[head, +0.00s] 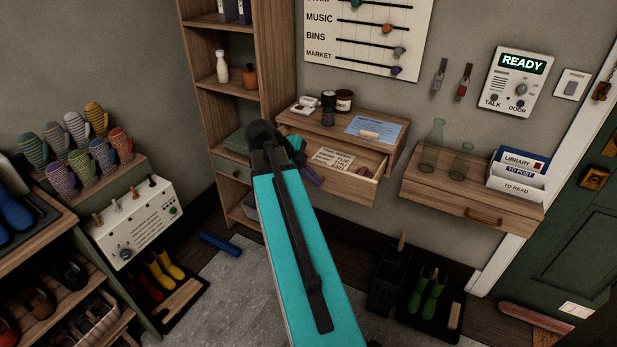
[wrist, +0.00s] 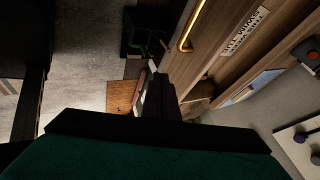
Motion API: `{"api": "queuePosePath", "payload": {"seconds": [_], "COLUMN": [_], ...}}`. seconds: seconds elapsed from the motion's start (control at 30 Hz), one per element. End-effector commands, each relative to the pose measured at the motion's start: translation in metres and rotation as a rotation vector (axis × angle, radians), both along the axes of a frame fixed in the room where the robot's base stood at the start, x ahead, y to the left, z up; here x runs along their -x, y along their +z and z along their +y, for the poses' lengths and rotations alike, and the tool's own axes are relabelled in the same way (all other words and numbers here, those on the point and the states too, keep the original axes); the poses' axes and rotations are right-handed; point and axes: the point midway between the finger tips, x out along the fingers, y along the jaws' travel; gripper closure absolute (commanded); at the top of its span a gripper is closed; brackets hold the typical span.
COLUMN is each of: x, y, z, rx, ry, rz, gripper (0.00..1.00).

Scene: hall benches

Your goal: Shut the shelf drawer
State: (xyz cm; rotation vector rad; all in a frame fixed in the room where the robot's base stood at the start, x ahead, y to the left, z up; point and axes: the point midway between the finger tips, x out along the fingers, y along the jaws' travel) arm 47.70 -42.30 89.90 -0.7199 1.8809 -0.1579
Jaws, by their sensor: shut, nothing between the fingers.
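The shelf drawer (head: 352,193) is pulled out beneath the left wall shelf (head: 325,123). A lettered card (head: 333,158) and a small purplish item lie inside it. My arm crosses in front of its left part and hides some of it. In the head view my gripper (head: 308,168) is at the drawer's left front. In the wrist view my gripper (wrist: 154,75) is shut and empty beside a wooden front with a brass handle (wrist: 192,27) and a lettered label (wrist: 244,30). I cannot tell whether the fingers touch the wood.
Jars and a blue sheet (head: 377,129) lie on the shelf above. A tall shelf unit (head: 273,75) stands close on the left. Another wall shelf (head: 430,185) with bottles hangs to the right. A dark bin (head: 388,282) and green boots (head: 427,297) stand on the floor below.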

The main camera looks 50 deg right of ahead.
Motion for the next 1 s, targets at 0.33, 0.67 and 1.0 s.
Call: {"api": "queuePosePath", "payload": {"seconds": [0.33, 0.67, 1.0], "x": [0.011, 0.013, 0.007], "y": [-0.030, -0.050, -0.051], "z": [-0.021, -0.045, -0.071], "rx": [-0.001, 0.000, -0.001], "ry": [-0.001, -0.002, 0.000], "rz": [0.001, 0.000, 0.000], "gripper": [1.00, 1.00, 1.00]}}
